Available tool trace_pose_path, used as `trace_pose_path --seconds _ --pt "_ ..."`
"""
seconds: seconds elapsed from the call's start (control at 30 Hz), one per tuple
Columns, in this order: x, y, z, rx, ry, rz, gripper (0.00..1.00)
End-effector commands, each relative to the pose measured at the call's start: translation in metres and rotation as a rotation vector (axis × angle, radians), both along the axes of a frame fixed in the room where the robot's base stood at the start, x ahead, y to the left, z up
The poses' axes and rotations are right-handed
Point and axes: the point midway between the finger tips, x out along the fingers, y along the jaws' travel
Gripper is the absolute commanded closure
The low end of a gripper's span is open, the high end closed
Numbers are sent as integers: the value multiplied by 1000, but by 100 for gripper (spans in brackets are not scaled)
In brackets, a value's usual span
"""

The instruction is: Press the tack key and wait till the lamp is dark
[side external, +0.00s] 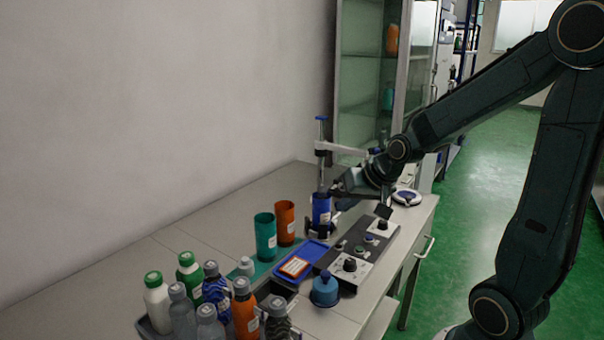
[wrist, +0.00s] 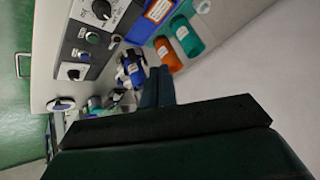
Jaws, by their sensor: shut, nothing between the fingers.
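A dark control panel (side external: 345,252) lies along the table's right side, with black knobs on pale plates and small round keys between them. My gripper (side external: 340,198) is shut and empty beside a blue sleeve (side external: 321,210) at the upright stand, apart from the panel keys. Its dark fingers show in the wrist view (wrist: 160,87).
Teal (side external: 265,237) and orange (side external: 285,222) cups stand left of the stand. A blue tray (side external: 316,249) with a label card lies beside the panel. Several bottles crowd the front left. A blue domed pot (side external: 324,290) stands near the panel's front. A round white device (side external: 407,197) sits behind.

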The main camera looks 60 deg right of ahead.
Motion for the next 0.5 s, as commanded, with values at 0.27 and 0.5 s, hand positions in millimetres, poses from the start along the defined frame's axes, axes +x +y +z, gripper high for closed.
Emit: trace_pose_path --seconds 0.27,0.5 --pt "12 -50 -33 68 -61 -168 100" --pt "14 -93 -61 123 -127 -318 100"
